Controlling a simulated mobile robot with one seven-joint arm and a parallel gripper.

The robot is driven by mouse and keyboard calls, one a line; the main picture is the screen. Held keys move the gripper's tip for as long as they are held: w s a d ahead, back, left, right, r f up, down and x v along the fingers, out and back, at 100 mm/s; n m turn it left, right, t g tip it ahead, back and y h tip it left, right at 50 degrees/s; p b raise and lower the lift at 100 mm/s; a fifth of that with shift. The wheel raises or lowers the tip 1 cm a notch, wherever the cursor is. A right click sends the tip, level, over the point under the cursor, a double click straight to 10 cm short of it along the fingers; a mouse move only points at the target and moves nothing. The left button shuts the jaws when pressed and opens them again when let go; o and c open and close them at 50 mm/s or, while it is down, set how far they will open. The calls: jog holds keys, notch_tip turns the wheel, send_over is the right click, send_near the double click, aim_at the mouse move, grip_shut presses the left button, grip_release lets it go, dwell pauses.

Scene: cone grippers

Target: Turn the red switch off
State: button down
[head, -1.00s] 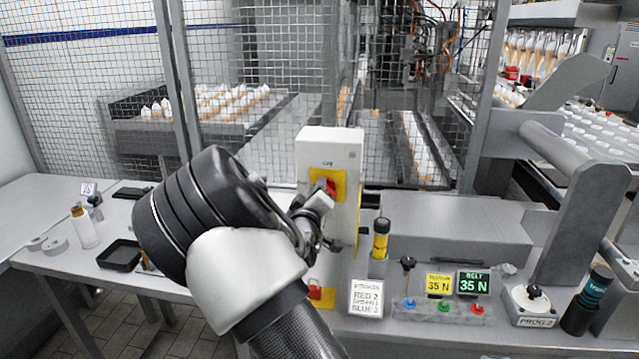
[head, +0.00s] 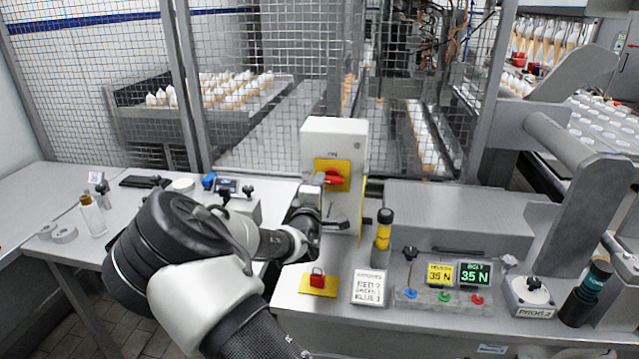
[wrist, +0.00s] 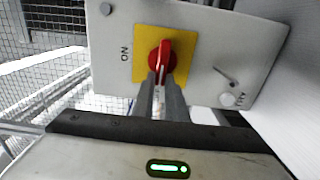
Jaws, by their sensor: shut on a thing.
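The red switch (head: 335,178) sits on a yellow plate (head: 323,165) on the front of a pale box (head: 345,130). Its handle lies sideways in the head view, across from the label above it. In the wrist view the red switch (wrist: 164,54) has its handle pointing along the fingers, and the ON label (wrist: 125,54) is to its left. My gripper (head: 322,183) reaches it from the left. In the wrist view my gripper (wrist: 161,78) is shut on the near end of the handle.
Wire mesh (head: 260,60) is behind. Bottles and a tray-like item stand on the left table.

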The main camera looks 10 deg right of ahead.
dwell(0.5)
jog(key=c, duration=1.8)
grip_release()
jog(key=shift+o, duration=0.2)
jog(key=shift+s, duration=0.1)
jog(key=p+v, duration=0.1)
jog(key=v, duration=1.6)
jog(key=shift+s, duration=0.15)
